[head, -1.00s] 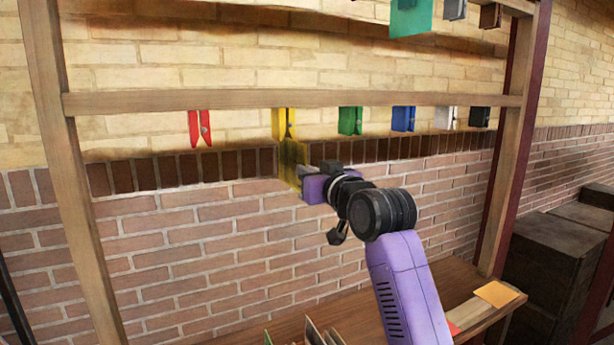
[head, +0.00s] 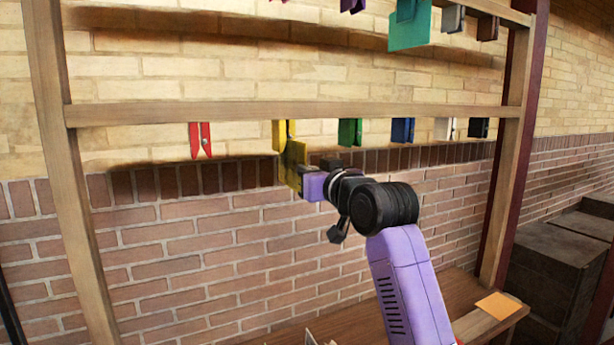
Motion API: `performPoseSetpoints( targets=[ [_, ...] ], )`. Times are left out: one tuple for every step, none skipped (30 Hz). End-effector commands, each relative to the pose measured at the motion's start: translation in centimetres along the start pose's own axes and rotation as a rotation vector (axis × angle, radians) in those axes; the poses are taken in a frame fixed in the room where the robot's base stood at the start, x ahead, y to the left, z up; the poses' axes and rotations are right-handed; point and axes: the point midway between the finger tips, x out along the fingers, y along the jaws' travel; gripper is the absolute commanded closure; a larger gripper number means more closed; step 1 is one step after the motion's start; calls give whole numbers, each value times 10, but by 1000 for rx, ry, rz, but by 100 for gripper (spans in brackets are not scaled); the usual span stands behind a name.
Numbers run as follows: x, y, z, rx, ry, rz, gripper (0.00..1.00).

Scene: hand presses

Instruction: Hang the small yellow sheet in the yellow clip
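The yellow clip (head: 283,131) hangs from the lower wooden rail, between a red clip and a green clip. The small yellow sheet (head: 293,161) is upright right below the yellow clip, its top edge overlapping the clip's lower end in the picture. I cannot tell whether the clip's jaws are around the sheet. My gripper (head: 301,179) is at the sheet's lower right part and appears shut on it. The fingertips are small and partly hidden by the sheet.
On the same rail hang a red clip (head: 201,140), a green clip (head: 349,132), a blue clip (head: 402,130), a white clip (head: 444,128) and a black clip (head: 478,127). A teal sheet (head: 410,29) hangs from the upper rail. An orange sheet (head: 499,305) lies on the bench below.

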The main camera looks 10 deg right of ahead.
Motion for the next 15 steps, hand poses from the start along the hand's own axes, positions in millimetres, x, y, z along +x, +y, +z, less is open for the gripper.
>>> performPoseSetpoints(
  targets=[
    [0,0,-2,0,2,0,100],
    [0,0,-3,0,2,0,100],
    [0,0,-4,0,2,0,100],
    [0,0,-5,0,2,0,100],
    [0,0,-6,0,2,0,100],
    [0,0,-7,0,2,0,100],
    [0,0,-8,0,2,0,100],
    [0,0,-8,0,2,0,100],
    [0,0,-9,0,2,0,100],
    [0,0,-9,0,2,0,100],
    [0,0,-10,0,2,0,100],
    [0,0,-10,0,2,0,100],
    [0,0,-10,0,2,0,100],
    [0,0,-10,0,2,0,100],
    [0,0,-10,0,2,0,100]
  ],
)
